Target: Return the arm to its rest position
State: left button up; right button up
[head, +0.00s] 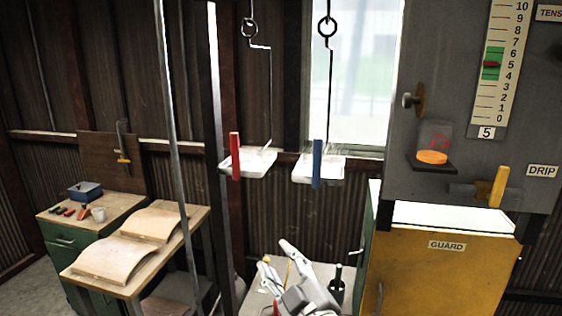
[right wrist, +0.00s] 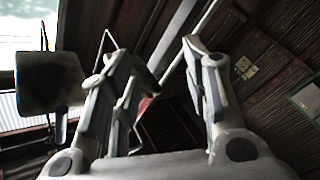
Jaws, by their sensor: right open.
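My right gripper (head: 278,262) is low in the middle of the head view, in front of a small table and below the hanging trays. In the right wrist view its two fingers (right wrist: 158,55) stand apart with nothing held between them. My left gripper is not in view. Two white trays hang from hooks: one with a red clip (head: 235,156) and one with a blue clip (head: 317,163). A dark hanging tray (right wrist: 48,82) shows from below at the left of the right wrist view, apart from the fingers.
A yellow guard panel (head: 440,275) and a grey machine (head: 455,110) with a tension scale stand at the right. A wooden bench with curved boards (head: 125,258) and a green cabinet (head: 70,240) stand at the left. A dark bottle (head: 337,284) stands near my right gripper.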

jog(key=s+d+f+m+g+h, duration=0.35)
jog(key=s+d+f, duration=0.45)
jog(key=f, duration=0.4)
jog(key=s+d+f+m+g+h, duration=0.3)
jog(key=s+d+f+m+g, duration=0.35)
jog(key=f, duration=0.55)
jog(key=s+d+f+g, duration=0.2)
jog(key=s+d+f, duration=0.1)
jog(key=s, duration=0.4)
jog(key=s+d+f+g, duration=0.1)
jog(key=s+d+f, duration=0.15)
jog(key=s, duration=0.55)
notch_tip(320, 180, down, 34)
jog(key=s+f+g+b, duration=0.1)
jog(key=s+g+b, duration=0.1)
jog(key=b, duration=0.6)
jog(key=s+d+f+b, duration=0.1)
jog(key=s+f+b, duration=0.2)
jog(key=s+f, duration=0.5)
jog(key=s+d+f+g+h+b, duration=0.1)
jog(key=s+d+f+b, duration=0.1)
jog(key=s+f, duration=0.6)
notch_tip(320, 180, down, 6)
jog(key=shift+s+d+r+b, duration=0.15)
jog(key=shift+s+b, duration=0.1)
jog(key=shift+b, duration=0.5)
